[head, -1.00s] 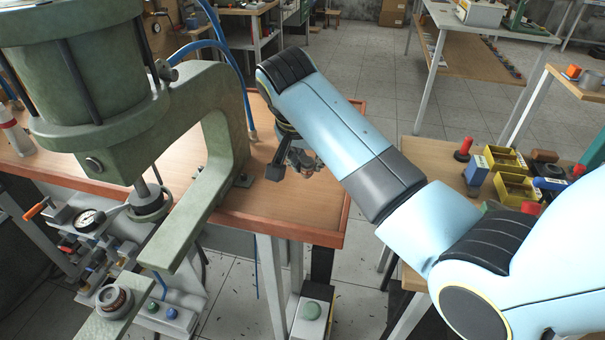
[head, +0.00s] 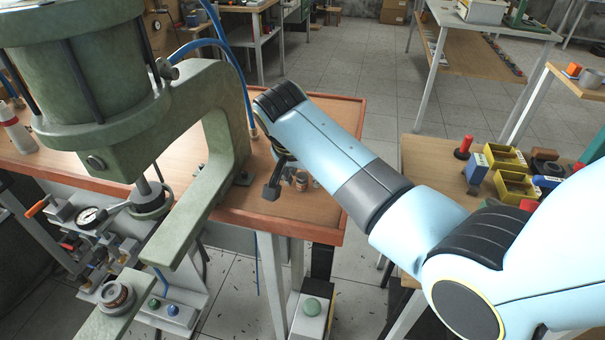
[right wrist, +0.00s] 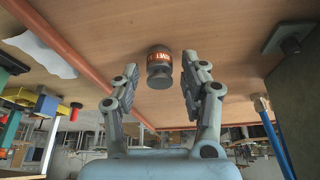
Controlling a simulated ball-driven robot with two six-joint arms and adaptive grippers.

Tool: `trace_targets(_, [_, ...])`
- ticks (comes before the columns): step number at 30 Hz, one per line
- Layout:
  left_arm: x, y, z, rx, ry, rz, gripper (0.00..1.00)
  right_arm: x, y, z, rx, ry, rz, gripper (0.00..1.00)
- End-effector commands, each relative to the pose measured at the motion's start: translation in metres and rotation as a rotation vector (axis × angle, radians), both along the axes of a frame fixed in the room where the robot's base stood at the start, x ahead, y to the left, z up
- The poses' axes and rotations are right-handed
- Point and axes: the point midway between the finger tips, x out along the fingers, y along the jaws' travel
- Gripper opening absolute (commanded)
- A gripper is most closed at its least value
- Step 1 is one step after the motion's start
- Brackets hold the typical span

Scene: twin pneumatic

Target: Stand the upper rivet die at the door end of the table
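The upper rivet die (head: 301,181), a small grey cylinder with an orange lettered label, stands upright on the wooden table (head: 318,222) near its right end. In the right wrist view the picture is turned over, and the die (right wrist: 159,67) appears between the two fingertips with a gap on each side. My right gripper (head: 286,185) is open and empty beside the die; my forearm hides part of it in the head view. My left gripper is not in view.
A green press (head: 222,130) stands on the table left of the die, with its foot bolted close by. A blue hose (head: 240,75) hangs behind it. Right of a floor gap, another table holds yellow bins (head: 515,186). The table's rim is raised.

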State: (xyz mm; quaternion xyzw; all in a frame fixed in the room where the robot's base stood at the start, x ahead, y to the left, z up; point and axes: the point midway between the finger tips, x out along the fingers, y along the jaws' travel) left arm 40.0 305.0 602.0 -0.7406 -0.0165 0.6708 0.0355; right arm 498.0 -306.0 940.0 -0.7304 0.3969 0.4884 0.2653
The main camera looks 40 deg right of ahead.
Motion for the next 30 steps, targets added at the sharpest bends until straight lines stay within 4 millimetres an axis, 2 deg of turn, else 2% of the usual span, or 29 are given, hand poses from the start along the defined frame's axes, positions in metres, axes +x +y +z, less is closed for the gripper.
trace_targets(7, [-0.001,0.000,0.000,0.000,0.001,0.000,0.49,0.000,0.000,0.000,0.000,0.000,0.000,0.47])
trace_targets(11, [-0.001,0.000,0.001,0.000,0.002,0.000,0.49,-0.001,0.002,0.008,0.001,-0.001,-0.001,0.47])
trace_targets(14, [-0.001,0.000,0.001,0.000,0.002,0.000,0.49,-0.004,0.008,0.022,0.001,-0.004,-0.001,0.47])
trace_targets(24, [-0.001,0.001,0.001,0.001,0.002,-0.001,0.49,-0.019,0.031,0.091,0.002,-0.004,0.000,0.47])
trace_targets(30, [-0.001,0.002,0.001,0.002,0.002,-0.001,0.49,-0.024,0.038,0.111,0.000,-0.002,-0.001,0.47])
